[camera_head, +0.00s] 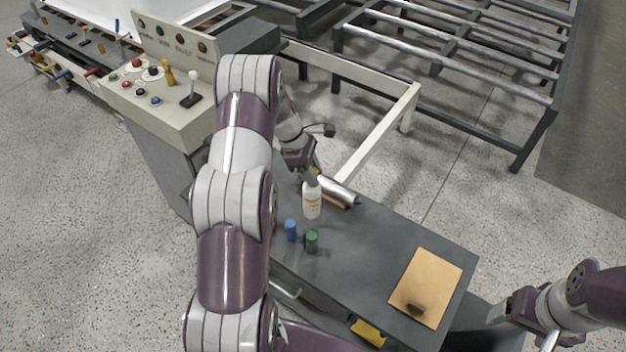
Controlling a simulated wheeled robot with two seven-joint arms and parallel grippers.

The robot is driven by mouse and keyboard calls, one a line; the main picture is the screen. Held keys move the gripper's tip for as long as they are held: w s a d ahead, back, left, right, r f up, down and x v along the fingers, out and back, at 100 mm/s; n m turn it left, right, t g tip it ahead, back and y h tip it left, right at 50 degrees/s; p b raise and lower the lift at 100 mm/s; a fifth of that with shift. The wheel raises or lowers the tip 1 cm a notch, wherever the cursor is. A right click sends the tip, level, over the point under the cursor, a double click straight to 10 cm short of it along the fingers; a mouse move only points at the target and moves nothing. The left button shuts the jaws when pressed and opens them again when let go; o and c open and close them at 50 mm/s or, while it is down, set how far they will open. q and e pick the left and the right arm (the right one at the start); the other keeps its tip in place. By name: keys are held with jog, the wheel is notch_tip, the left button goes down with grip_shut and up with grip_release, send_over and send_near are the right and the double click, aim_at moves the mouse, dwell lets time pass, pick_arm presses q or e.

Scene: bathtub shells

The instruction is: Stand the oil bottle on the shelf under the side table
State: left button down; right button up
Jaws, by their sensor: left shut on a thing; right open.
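The oil bottle (312,203), white with a yellowish label, is upright over the far part of the grey side table (350,255). My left gripper (311,181) is shut on its top from above. I cannot tell whether its base touches the tabletop. The shelf under the table is mostly hidden by the tabletop and my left arm; a yellow item (368,333) shows below the front edge. My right gripper (501,308) is open and empty, right of the table.
On the tabletop are a blue cylinder (291,230), a green cylinder (312,242), a metallic cylinder (338,191) and a tan board (427,286) with a dark mark. A control console (160,105) stands at left. Metal frames (450,50) stand behind. The floor at right is clear.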

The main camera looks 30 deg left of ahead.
aim_at(319, 191)
pick_arm(q)
jog(key=f, duration=0.2)
jog(key=f+p, duration=0.1)
jog(key=shift+d+f, duration=0.2)
jog(key=shift+f, duration=0.15)
jog(key=shift+a+f, duration=0.1)
jog(key=shift+f, duration=0.2)
jog(key=c, duration=0.8)
grip_release()
